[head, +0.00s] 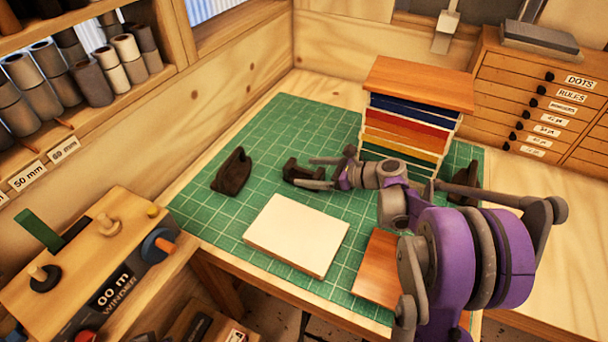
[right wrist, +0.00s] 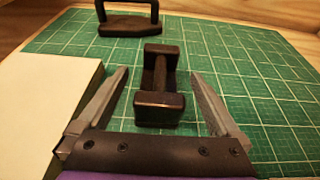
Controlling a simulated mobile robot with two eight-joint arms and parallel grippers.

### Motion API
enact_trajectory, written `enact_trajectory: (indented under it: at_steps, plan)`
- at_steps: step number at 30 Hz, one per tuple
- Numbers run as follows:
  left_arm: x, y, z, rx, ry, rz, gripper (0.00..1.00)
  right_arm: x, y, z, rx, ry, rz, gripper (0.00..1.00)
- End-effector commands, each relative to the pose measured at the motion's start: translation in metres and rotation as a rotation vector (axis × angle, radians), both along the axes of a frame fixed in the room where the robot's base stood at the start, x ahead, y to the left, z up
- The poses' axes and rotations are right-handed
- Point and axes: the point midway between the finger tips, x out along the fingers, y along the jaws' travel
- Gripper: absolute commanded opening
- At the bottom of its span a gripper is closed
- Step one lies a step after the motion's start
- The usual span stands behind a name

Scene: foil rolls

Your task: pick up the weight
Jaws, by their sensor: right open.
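A dark weight (head: 294,168) with a bar between two raised ends lies on the green cutting mat. In the right wrist view the weight (right wrist: 158,98) sits between the two fingers, with mat showing on both sides of it. My right gripper (head: 303,172) is open around the weight, not closed on it. It also shows in the right wrist view (right wrist: 160,73). A second dark piece with a handle (head: 231,172) stands on the mat to the left; it shows farther off in the wrist view (right wrist: 128,18). My left gripper is not in view.
A white block (head: 297,235) lies on the green mat (head: 290,125) close to my right gripper. A stack of coloured boards (head: 415,90) stands behind my arm. A brown board (head: 377,268) lies at the front. Another dark piece (head: 465,178) is partly hidden by my arm.

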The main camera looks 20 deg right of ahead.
Motion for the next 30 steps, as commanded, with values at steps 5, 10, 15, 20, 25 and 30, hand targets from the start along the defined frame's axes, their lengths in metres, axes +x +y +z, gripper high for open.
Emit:
enact_trajectory:
  at_steps: [5, 10, 15, 20, 25, 30]
  plan:
    - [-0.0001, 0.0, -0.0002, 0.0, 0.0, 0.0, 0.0, -0.0002, -0.0003, 0.0, 0.0, 0.0, 0.0, 0.78]
    - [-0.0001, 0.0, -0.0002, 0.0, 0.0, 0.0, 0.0, -0.0003, -0.0004, 0.0001, 0.0, 0.0, 0.0, 0.48]
    - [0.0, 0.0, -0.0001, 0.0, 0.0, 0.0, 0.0, -0.0002, -0.0005, 0.0002, 0.0, 0.0, 0.0, 0.17]
    - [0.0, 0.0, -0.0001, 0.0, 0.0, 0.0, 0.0, -0.0003, -0.0005, 0.0002, 0.0, 0.0, 0.0, 0.0]
    - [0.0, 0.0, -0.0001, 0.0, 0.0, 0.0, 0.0, -0.0001, -0.0003, 0.0021, 0.003, -0.002, 0.0, 0.0]
    - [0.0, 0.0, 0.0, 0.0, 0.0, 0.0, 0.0, 0.0, -0.0003, 0.0023, 0.003, -0.002, 0.0, 0.0]
